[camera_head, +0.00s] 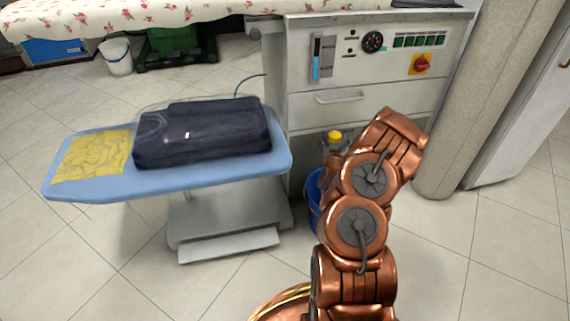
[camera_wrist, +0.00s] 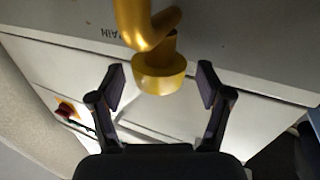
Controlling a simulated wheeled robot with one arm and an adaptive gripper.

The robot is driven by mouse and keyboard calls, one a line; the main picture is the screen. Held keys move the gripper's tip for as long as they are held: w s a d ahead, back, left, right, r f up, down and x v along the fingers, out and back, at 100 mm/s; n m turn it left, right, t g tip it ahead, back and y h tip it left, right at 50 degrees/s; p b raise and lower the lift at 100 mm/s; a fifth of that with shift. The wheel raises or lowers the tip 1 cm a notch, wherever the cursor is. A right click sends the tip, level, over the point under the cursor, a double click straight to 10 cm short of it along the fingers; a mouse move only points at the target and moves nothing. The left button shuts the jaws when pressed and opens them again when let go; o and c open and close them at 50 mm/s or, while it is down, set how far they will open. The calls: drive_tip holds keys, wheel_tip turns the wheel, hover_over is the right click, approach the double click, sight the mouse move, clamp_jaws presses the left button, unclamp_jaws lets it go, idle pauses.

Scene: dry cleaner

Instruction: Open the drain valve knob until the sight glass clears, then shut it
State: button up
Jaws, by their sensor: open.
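The yellow drain valve knob (camera_head: 335,135) is below the drawer on the front of the grey machine (camera_head: 370,108). In the wrist view the round knob (camera_wrist: 160,75) sits on a yellow bent pipe, beside partly visible lettering. My gripper (camera_wrist: 160,83) is open, one dark finger on each side of the knob, with gaps visible; neither finger appears to touch it. In the head view my copper arm hides most of the gripper. The sight glass (camera_head: 316,58) is a narrow upright window on the panel's left, showing blue; its exact level is too small to read.
A blue bucket (camera_head: 313,200) stands under the valve, partly behind my arm. A blue ironing board (camera_head: 185,182) with a dark folded garment (camera_head: 200,135) and yellow cloth (camera_head: 92,157) is at left. A thick column (camera_head: 460,110) stands right. Tiled floor is open in front.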

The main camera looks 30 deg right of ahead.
drive_tip(key=shift+w+a+f+m+g+h+b, duration=0.1)
drive_tip(key=shift+m+g+h+b, duration=0.55)
drive_tip(key=shift+b, duration=0.4)
drive_tip(key=shift+w+f+m+g+h+b, duration=0.1)
drive_tip(key=shift+m+g+h+b, duration=0.55)
drive_tip(key=shift+b, duration=0.35)
